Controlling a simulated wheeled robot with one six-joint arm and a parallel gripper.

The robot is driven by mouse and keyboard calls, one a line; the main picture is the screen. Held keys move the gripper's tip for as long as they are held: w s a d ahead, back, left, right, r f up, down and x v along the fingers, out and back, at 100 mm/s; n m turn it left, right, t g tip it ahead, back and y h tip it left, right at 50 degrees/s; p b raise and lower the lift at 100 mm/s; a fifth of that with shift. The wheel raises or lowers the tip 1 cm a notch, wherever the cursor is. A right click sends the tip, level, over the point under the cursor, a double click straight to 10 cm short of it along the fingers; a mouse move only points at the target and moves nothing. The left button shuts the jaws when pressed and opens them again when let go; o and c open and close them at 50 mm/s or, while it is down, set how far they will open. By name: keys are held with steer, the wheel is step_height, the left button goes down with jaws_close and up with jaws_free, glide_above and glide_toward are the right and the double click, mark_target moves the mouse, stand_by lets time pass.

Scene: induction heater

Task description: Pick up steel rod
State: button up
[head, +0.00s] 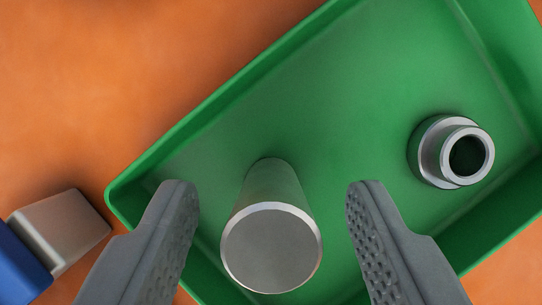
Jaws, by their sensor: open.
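The steel rod (271,246) is a plain grey cylinder standing upright in a green tray (225,118), seen almost end-on from above. My gripper (268,190) is open, with one grey ridged finger on each side of the rod. A gap shows between each finger and the rod, so neither appears to touch it. The rod's lower end is partly hidden beneath its top face.
A hollow stepped steel collar (452,153) sits in the tray to the right. A metal block (62,228) with a blue part (20,268) lies outside the tray at the lower left. The orange surface (110,70) is clear at the upper left.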

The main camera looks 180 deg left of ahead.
mark_target(271, 166)
steer(key=shift+x, duration=1.6)
jaws_close()
steer(key=shift+r, duration=0.1)
step_height(271, 166, up, 10)
